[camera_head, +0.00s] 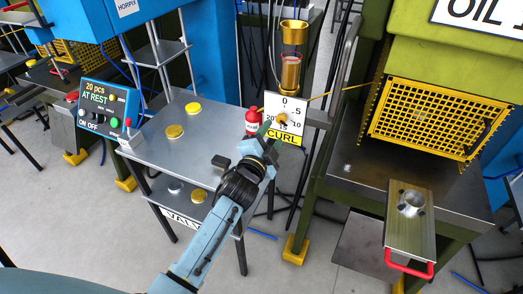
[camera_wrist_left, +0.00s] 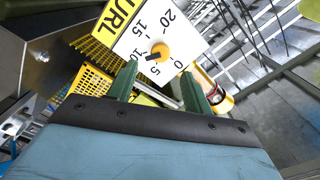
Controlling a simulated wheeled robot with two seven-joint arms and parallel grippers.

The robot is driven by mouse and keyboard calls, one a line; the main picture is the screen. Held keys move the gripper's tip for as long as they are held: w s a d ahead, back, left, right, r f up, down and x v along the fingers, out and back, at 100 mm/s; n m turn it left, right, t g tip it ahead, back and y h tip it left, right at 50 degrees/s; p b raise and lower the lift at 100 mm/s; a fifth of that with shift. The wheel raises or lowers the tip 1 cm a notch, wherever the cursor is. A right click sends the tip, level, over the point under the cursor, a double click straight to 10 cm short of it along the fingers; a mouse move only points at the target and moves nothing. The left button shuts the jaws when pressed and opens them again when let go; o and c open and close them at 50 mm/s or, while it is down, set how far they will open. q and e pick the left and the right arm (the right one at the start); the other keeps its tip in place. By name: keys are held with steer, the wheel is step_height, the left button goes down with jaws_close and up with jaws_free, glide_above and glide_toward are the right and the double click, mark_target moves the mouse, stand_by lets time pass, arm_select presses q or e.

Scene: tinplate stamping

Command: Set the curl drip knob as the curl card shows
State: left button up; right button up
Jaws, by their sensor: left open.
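The curl drip knob (camera_head: 281,117) is a small yellow knob on a white dial plate (camera_head: 296,104) with numbers from 0 to 20 and a yellow CURL label (camera_head: 284,138). In the left wrist view the knob (camera_wrist_left: 161,50) shows a black mark that points roughly to the 10 side. My left gripper (camera_head: 264,132) is in front of the dial. Its two green fingers (camera_wrist_left: 160,85) are apart, with the knob ahead of them and nothing between them. I cannot make out a separate curl card. My right gripper is not in view.
A brass and glass oiler (camera_head: 291,58) stands above the dial. A yellow guard (camera_head: 425,115) and a metal block with a red handle (camera_head: 409,225) are on the right. A control box (camera_head: 103,110) is left.

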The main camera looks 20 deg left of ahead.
arm_select(q)
steer(key=s, duration=0.7)
steer(key=shift+s+a, duration=0.15)
